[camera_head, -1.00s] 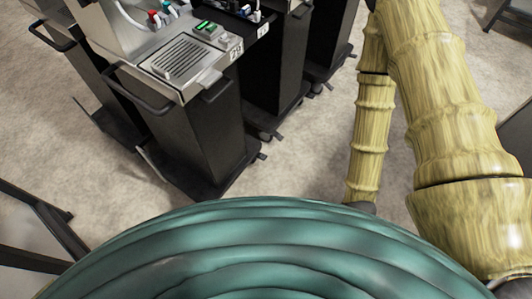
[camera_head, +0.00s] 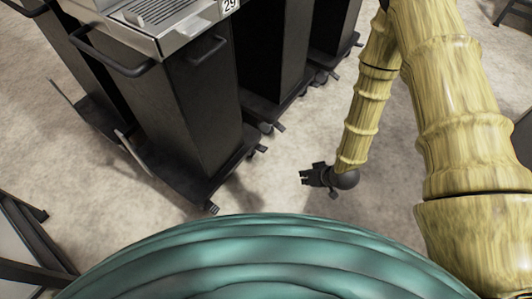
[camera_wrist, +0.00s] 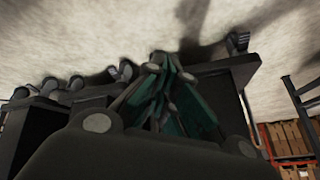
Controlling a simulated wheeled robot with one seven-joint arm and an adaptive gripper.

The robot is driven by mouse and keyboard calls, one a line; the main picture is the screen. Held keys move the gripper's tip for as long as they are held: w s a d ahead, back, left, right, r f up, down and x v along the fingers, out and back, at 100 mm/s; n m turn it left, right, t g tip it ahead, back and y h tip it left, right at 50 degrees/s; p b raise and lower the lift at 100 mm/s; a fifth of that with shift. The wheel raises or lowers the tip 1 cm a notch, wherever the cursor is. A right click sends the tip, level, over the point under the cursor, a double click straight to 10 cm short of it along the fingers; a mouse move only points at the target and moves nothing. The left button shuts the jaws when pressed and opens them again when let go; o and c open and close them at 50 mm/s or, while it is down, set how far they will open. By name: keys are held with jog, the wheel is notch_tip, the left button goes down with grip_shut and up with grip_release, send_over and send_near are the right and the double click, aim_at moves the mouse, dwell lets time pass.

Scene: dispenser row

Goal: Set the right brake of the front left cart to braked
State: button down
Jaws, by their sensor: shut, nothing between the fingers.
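The nearest cart (camera_head: 190,105) is tall and dark with a metal top, a front handle and a number plate reading 29. One small brake pedal (camera_head: 213,208) sticks out at its near base corner. Another pedal (camera_head: 261,149) sticks out at its far right base corner. Their settings are too small to tell. My gripper (camera_head: 305,177) is low over the floor, right of this cart and apart from it. In the wrist view, my gripper's dark and teal fingers (camera_wrist: 165,75) are together and empty. A cart base (camera_wrist: 225,72) lies beyond them, with a pedal (camera_wrist: 238,42) at its corner.
More dark carts (camera_head: 275,50) stand in a row behind, with casters and pedals at floor level. Another cart (camera_head: 75,65) stands at the left. The floor (camera_head: 265,195) between my gripper and the nearest cart is clear. Shelves with boxes (camera_wrist: 290,138) show in the wrist view.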

jog(key=w+a+f+n+t+y+b, duration=0.1)
jog(key=w+a+f+n+y+b, duration=0.1)
jog(key=w+b, duration=0.5)
jog(key=w+a+f+n+y+b, duration=0.2)
jog(key=w+f+b, duration=0.3)
jog(key=w+b, duration=0.3)
jog(key=w+a+f+n+t+y+b, duration=0.1)
jog(key=w+a+f+n+y+b, duration=0.1)
jog(key=w+b, duration=0.5)
notch_tip(320, 180, down, 2)
jog(key=shift+w+a+f+n+t, duration=0.25)
jog(key=shift+w+a+n+t, duration=0.05)
jog(key=shift+a+n, duration=0.35)
jog(key=shift+a, duration=0.1)
jog(key=b, duration=0.6)
send_over(266, 150)
jog(key=f, duration=0.4)
jog(key=shift+w+a+f, duration=0.1)
jog(key=shift+w+f, duration=0.2)
jog(key=shift+a+f+b, duration=0.1)
jog(key=shift+f+b, duration=0.4)
jog(key=shift+f, duration=0.4)
jog(key=shift+s+d+f+b, duration=0.1)
jog(key=shift+d+f+b, duration=0.1)
jog(key=shift+f+b, duration=0.65)
jog(key=shift+d+f, duration=0.1)
jog(key=shift+f, duration=0.1)
